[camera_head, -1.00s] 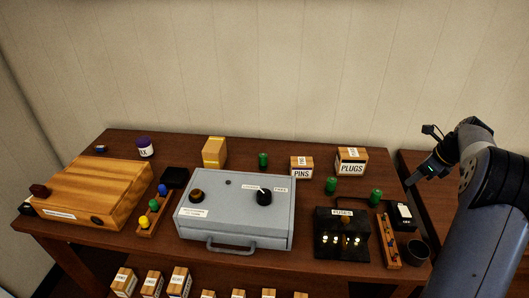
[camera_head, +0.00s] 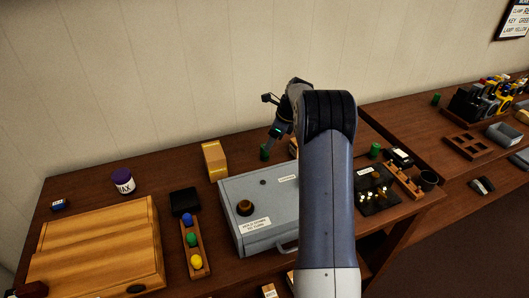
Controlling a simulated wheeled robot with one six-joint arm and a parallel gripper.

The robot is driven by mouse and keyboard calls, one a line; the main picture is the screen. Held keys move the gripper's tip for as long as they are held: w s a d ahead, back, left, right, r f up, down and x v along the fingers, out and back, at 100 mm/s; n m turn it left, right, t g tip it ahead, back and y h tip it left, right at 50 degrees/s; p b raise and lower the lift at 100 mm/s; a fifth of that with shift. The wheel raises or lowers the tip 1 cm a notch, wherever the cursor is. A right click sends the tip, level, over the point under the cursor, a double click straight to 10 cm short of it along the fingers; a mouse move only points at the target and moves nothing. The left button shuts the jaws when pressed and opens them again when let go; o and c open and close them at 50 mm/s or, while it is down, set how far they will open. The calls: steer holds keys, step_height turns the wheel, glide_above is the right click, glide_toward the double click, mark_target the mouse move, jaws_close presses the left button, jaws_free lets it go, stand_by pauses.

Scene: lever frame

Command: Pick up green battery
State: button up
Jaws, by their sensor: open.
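A green battery, a small dark green cylinder (camera_head: 264,152), stands upright near the back of the table. My gripper (camera_head: 271,142) is open, close beside and just above it in the picture. I cannot tell whether the fingers touch or surround it. A similar green cylinder (camera_head: 375,150) stands further right, by the black fuse block (camera_head: 376,186). Another green cylinder (camera_head: 436,98) stands on the table to the right. My arm hides part of the middle of the table.
A grey case (camera_head: 250,190) with a knob lies in front of the gripper. A yellow box (camera_head: 215,160) stands left of the battery. A wooden box (camera_head: 100,245), a WAX jar (camera_head: 123,182) and a rack of coloured balls (camera_head: 192,242) are further left.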

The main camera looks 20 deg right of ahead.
mark_target(262, 150)
steer(key=shift+w+a+f, duration=0.15)
steer(key=shift+a+f, duration=0.2)
steer(key=shift+f, duration=0.15)
steer(key=shift+p+x, duration=0.6)
steer(key=shift+x, duration=2.25)
steer(key=shift+w+a+r, duration=0.1)
steer(key=shift+a, duration=0.1)
steer(key=c, duration=1.1)
steer(key=shift+r, duration=0.1)
